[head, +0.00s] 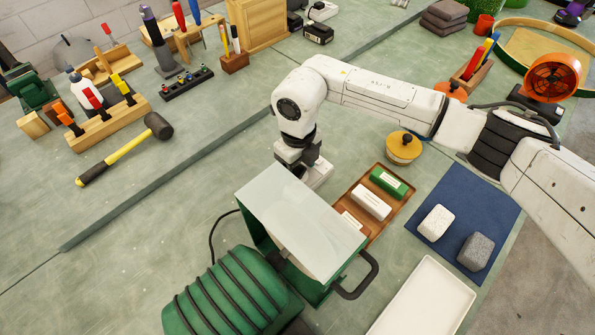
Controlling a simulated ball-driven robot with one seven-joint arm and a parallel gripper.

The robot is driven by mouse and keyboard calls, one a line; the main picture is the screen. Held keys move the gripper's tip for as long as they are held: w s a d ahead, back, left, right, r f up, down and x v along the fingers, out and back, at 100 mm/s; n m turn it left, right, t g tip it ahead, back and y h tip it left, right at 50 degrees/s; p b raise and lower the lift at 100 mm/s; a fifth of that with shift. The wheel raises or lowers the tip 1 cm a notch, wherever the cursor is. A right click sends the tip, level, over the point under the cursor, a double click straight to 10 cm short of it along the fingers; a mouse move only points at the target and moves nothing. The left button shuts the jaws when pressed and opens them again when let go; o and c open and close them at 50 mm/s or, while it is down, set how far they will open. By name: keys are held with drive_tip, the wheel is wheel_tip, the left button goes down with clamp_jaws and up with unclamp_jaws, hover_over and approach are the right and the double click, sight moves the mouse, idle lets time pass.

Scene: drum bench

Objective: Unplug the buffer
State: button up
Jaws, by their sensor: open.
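The buffer is a green machine with a ribbed motor body (225,298) and a pale flat hood (300,218), at the bottom centre of the head view. A black cord (212,238) leaves its left side and runs behind the hood. My gripper (308,172) points down just behind the hood's far edge and is open. Its fingertips are partly hidden. A white block shows right at the gripper; I cannot tell if it is a socket or part of the gripper. No plug is visible.
A wooden tray (377,226) with green and white bars lies right of the hood, near a yellow lidded pot (403,147). Two blocks rest on a blue mat (468,195). A white tray (425,300) is in front. A mallet (125,150) lies left; the bench between is clear.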

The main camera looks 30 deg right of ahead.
drive_tip(key=shift+s+a+f, duration=0.25)
drive_tip(key=shift+s+a, duration=0.05)
drive_tip(key=shift+a, duration=0.1)
idle(0.9)
clamp_jaws()
drive_tip(key=shift+d, duration=0.1)
idle(0.4)
drive_tip(key=shift+w+r, duration=0.1)
drive_tip(key=shift+r, duration=0.1)
drive_tip(key=shift+r+p, duration=0.5)
drive_tip(key=shift+p, duration=0.1)
drive_tip(key=shift+r+p, duration=1.65)
drive_tip(key=shift+r, duration=0.85)
drive_tip(key=shift+o, duration=0.7)
unclamp_jaws()
